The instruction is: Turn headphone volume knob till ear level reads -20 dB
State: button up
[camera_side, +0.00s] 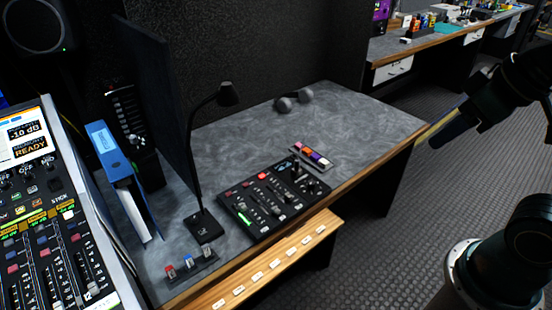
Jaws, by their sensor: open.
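The console's display (28,140) at the far left reads -10 dB, with READY in orange below it. The small lettering above is hard to read. Several small dark knobs (30,189) sit on the panel below the display. I cannot tell which one is the headphone volume knob. Grey headphones (293,102) lie on the desk toward the back. My gripper (436,136) is at the right, past the desk's right corner, open and empty, far from the console. Its fingers are dark and seen edge-on, with a yellow strip along them.
A black switcher panel (273,200) sits mid-desk, with a colored button strip (312,156) behind it. A black desk lamp (204,225), blue binder (124,180) and dark upright panel (165,100) stand between the console and the open grey desktop (365,125). Faders (60,265) fill the console's front.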

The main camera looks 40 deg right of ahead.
jog(key=w, duration=0.1)
jog(key=n+g, duration=0.6)
jog(key=n, duration=0.6)
send_over(312, 182)
notch_tip(312, 182, down, 24)
jog(key=shift+a+f, duration=0.1)
jog(key=shift+f, duration=0.05)
jog(key=shift+f, duration=0.1)
jog(key=shift+f, duration=6.8)
